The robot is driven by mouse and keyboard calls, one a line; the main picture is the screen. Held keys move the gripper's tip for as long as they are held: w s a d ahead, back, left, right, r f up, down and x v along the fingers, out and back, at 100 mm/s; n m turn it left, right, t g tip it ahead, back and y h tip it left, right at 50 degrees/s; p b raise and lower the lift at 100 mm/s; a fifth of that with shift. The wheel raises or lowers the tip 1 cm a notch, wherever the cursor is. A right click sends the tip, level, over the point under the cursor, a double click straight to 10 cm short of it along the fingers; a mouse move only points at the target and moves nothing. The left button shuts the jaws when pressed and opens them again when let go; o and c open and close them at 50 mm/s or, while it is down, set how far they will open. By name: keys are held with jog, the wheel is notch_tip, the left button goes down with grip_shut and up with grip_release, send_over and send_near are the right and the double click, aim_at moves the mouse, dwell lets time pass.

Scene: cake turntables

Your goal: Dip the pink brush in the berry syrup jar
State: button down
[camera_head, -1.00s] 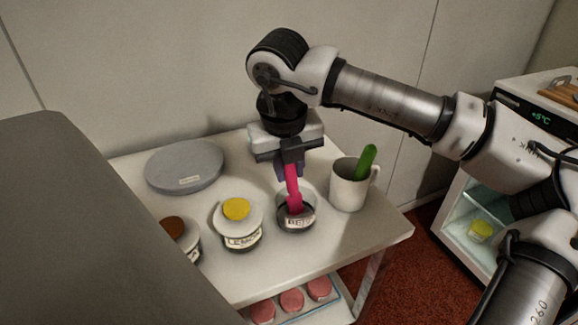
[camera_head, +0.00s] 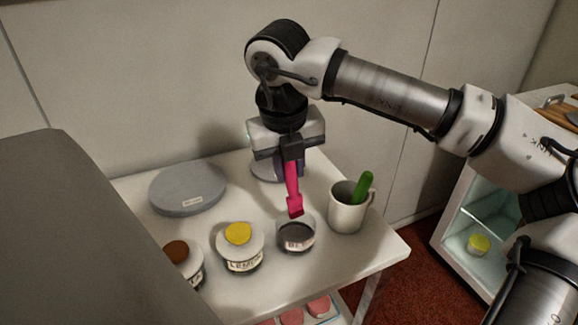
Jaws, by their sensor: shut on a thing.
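The pink brush (camera_head: 293,189) hangs bristles down from my gripper (camera_head: 291,155), which is shut on its handle. Its darker red tip is at the height of the berry syrup jar's rim or a little above, over the far part of the opening as seen here. The berry jar (camera_head: 296,236) is open, with dark contents and a partly readable label starting "BE". Whether the tip touches the rim cannot be told.
A white mug (camera_head: 347,212) holding a green-handled tool (camera_head: 362,187) stands close on the right. A grey turntable (camera_head: 188,190) is at the back left of the white table (camera_head: 345,255).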

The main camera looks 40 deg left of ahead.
jog(key=shift+w+a+p+v, duration=0.15)
jog(key=shift+p+v, duration=0.4)
jog(key=shift+v, duration=0.3)
jog(key=shift+w+p+v, duration=0.15)
jog(key=shift+p+v, duration=0.4)
jog(key=shift+v, duration=0.25)
jog(key=shift+w+a+p+v, duration=0.1)
jog(key=shift+w+p+v, duration=0.1)
jog(key=shift+p+v, duration=0.5)
jog(key=shift+d+r, duration=0.1)
jog(key=shift+r, duration=0.1)
